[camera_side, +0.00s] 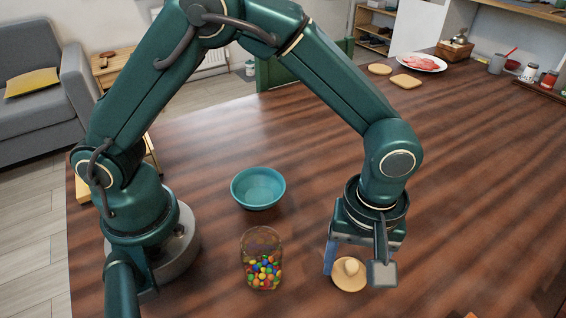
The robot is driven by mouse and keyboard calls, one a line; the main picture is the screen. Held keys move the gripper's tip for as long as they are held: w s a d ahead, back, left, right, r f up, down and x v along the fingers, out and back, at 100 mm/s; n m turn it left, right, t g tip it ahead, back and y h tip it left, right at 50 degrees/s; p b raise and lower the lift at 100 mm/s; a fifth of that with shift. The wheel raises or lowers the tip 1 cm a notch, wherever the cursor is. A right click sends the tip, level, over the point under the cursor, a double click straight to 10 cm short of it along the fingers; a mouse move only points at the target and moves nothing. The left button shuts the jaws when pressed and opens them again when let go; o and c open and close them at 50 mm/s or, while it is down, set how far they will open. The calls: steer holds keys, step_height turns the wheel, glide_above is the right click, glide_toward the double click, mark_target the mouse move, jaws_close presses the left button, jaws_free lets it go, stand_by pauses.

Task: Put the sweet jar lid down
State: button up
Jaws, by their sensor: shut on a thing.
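The sweet jar lid (347,282) is a round, pale wooden disc with a knob on top. It is at the lower right of the middle in the side view, under my gripper (352,268). My gripper points down and is shut on the lid at its knob. I cannot tell whether the lid touches the table or is just above it. The sweet jar (262,262) is clear glass, open at the top, and holds many coloured sweets. It stands on the table to the left of the lid, apart from it.
A teal bowl (258,188) stands behind the jar. The brown wooden table (470,190) is clear to the right of my gripper. At the back right are wooden boards (406,81), a plate of meat (421,62) and several small containers. A grey sofa is at the far left.

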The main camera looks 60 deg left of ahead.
mark_target(352, 265)
steer(key=shift+f, duration=0.35)
steer(key=o, duration=1.3)
step_height(352, 265, up, 12)
steer(key=s+a+r+m+t, duration=0.25)
steer(key=a+r+m, duration=0.2)
steer(key=a, duration=0.65)
steer(key=s+a+f+m+t, duration=0.1)
steer(key=s+a+m+t, duration=0.2)
steer(key=s+a+m, duration=0.1)
steer(key=shift+s+a+f, duration=0.3)
steer(key=shift+s+a, duration=0.3)
steer(key=shift+a, duration=0.65)
steer(key=shift+m, duration=0.25)
